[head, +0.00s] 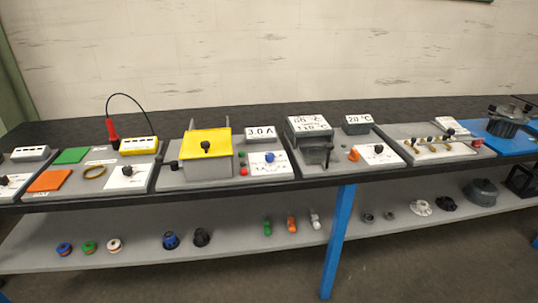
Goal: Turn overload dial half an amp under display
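A white display (260,133) reading "3.0 A" stands at the back of a grey station panel near the middle of the bench. In front of it is a blue dial (269,157) on a white plate (268,169) with scale marks. The marks and the dial's pointer are too small to read. No label naming the overload dial is legible. Neither of my grippers is in view, and nothing touches the dial.
Left of the dial is a yellow-topped grey box (207,143) with a black knob and upright posts. A red button (244,171) sits between them. To the right is a grey unit (309,129) with temperature displays. A lower shelf (150,253) holds several small parts.

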